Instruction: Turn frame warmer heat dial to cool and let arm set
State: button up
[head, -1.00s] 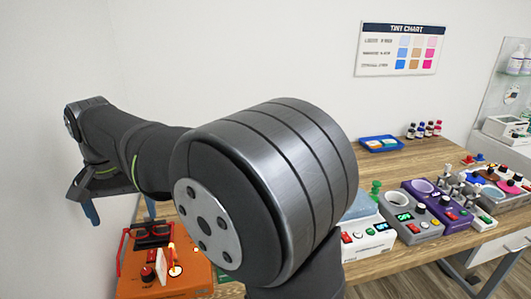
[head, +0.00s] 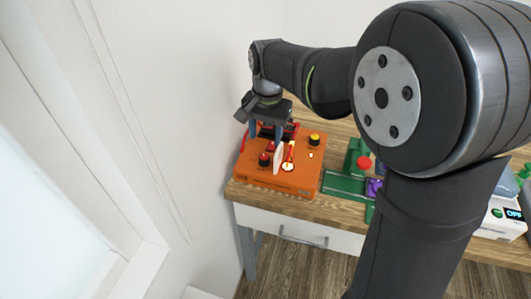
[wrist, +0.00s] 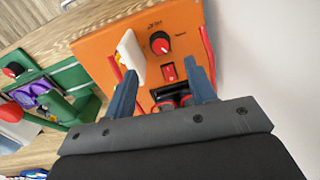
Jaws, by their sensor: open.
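The frame warmer seems to be the orange box (head: 225,190) on the table's left end; it also shows in the wrist view (wrist: 97,48). A red-topped black dial (wrist: 160,43) sits on its top, with small labels too blurred to read; it shows in the head view too (head: 264,160). A red switch (wrist: 168,71) lies between the dial and a dark spectacle frame (wrist: 170,101). My gripper (head: 265,133) is above the box, open and empty. In the wrist view its blue-grey fingers (wrist: 164,74) are spread, with the dial beyond their tips.
A white upright plate (wrist: 130,52) stands close beside the dial and left finger. A green fixture (head: 345,184) stands right of the box. The white wall (head: 190,90) is close on the left.

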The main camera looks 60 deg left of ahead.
aim_at(264, 157)
notch_tip(264, 157, down, 8)
jog(key=shift+s+a+f, duration=0.1)
jog(key=shift+a, duration=0.05)
jog(key=shift+c, duration=0.2)
jog(key=c, duration=0.9)
